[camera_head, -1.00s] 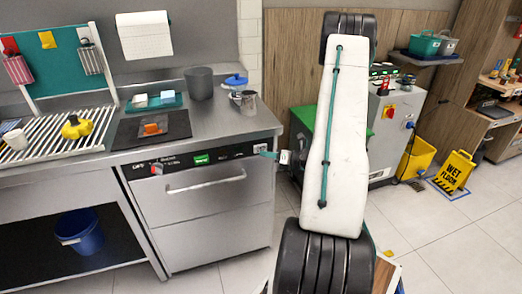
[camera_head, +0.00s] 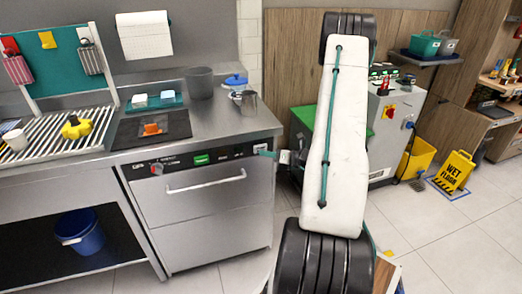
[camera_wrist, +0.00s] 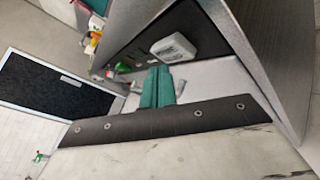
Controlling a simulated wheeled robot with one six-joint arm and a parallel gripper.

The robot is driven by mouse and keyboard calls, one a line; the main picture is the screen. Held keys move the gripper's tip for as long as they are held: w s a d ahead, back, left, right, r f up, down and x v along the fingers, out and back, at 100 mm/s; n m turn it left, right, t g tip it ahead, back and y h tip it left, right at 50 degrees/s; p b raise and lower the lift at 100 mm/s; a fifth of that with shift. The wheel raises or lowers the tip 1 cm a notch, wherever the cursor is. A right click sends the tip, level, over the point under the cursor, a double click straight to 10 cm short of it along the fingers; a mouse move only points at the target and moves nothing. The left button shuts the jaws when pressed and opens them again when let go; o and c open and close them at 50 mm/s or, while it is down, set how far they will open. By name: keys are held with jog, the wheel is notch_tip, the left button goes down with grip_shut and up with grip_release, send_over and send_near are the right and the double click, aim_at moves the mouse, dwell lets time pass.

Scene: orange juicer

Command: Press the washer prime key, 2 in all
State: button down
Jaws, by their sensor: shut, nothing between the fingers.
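The washer (camera_head: 204,212) is a steel undercounter machine with a long handle and a black control strip (camera_head: 220,156) along its top front. The strip has a red knob, a lit green display, small dark keys and a pale square piece (camera_head: 260,148) at its right end. In the wrist view that pale piece (camera_wrist: 174,47) stands on the dark panel. Lettering is too small to read, so I cannot tell which key is prime. My gripper (camera_head: 266,153) is shut and empty, its teal tips (camera_wrist: 160,86) close to the strip's right end; contact is unclear.
The steel counter (camera_head: 225,125) above the washer holds a grey pot, a metal jug and a black mat. A green-topped cabinet (camera_head: 303,135) stands to the right behind my arm. A yellow wet-floor sign (camera_head: 456,171) stands farther right. Tiled floor before the washer is clear.

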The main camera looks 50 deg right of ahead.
jog(key=shift+w+d, duration=0.15)
jog(key=shift+w, duration=0.15)
jog(key=shift+w+d, duration=0.3)
jog(key=shift+w, duration=0.1)
dwell(0.7)
dwell(0.4)
jog(key=shift+s+a, duration=0.5)
jog(key=shift+s, duration=0.25)
jog(key=shift+s+a, duration=0.45)
jog(key=shift+s, duration=0.25)
jog(key=shift+s+a, duration=0.45)
jog(key=shift+s, duration=0.3)
jog(key=shift+s+a, duration=0.45)
jog(key=shift+s, duration=0.25)
dwell(0.8)
jog(key=s+a, duration=0.2)
jog(key=s, duration=0.1)
jog(key=shift+s, duration=0.1)
